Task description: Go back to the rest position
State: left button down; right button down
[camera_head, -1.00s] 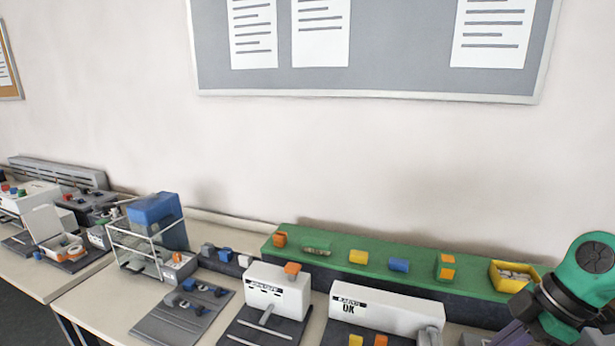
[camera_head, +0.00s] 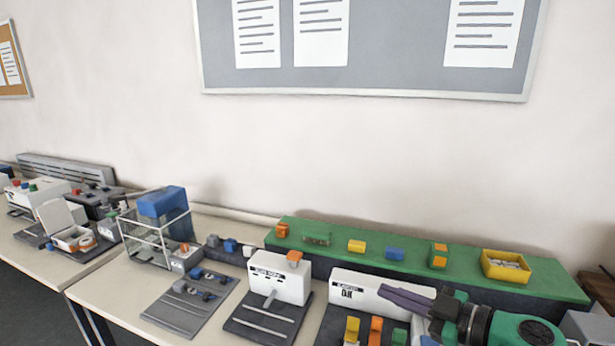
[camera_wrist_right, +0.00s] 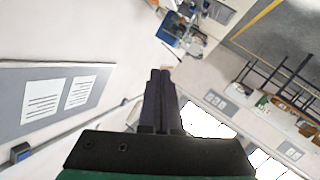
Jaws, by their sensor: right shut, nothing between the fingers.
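My right gripper (camera_head: 405,301) comes in from the lower right of the head view, its dark fingers pointing left. The fingers are together with nothing between them, in front of the white box with a black label (camera_head: 352,289). In the right wrist view the closed fingers (camera_wrist_right: 161,75) point away from the camera over open space. My left gripper is not in view.
The table (camera_head: 225,285) holds a grey slotted plate (camera_head: 175,318), a white box with an orange block (camera_head: 278,277), and a wire-framed unit with a blue block (camera_head: 162,203). A green shelf (camera_head: 470,265) with a yellow bin (camera_head: 506,265) runs along the back. A noticeboard (camera_head: 390,50) hangs above.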

jog(key=s+d+f+m+t+h, duration=0.1)
jog(key=s+d+f+m+h, duration=0.1)
jog(key=d+f+m+h, duration=0.95)
jog(key=s+a+f+g, duration=0.2)
jog(key=s+f+g, duration=0.2)
jog(key=s+f, duration=0.3)
jog(key=s+a+f+g, duration=0.3)
jog(key=s+f+g, duration=0.25)
jog(key=s, duration=0.45)
notch_tip(320, 180, down, 27)
jog(key=s+b, duration=0.1)
jog(key=b, duration=0.4)
jog(key=s+d+f+g+b, duration=0.1)
jog(key=s+d+f+b, duration=0.2)
jog(key=s+f, duration=1.4)
notch_tip(320, 180, down, 4)
jog(key=shift+s+d+r+g+b, duration=0.15)
jog(key=shift+s+g+b, duration=0.25)
jog(key=shift+b, duration=0.55)
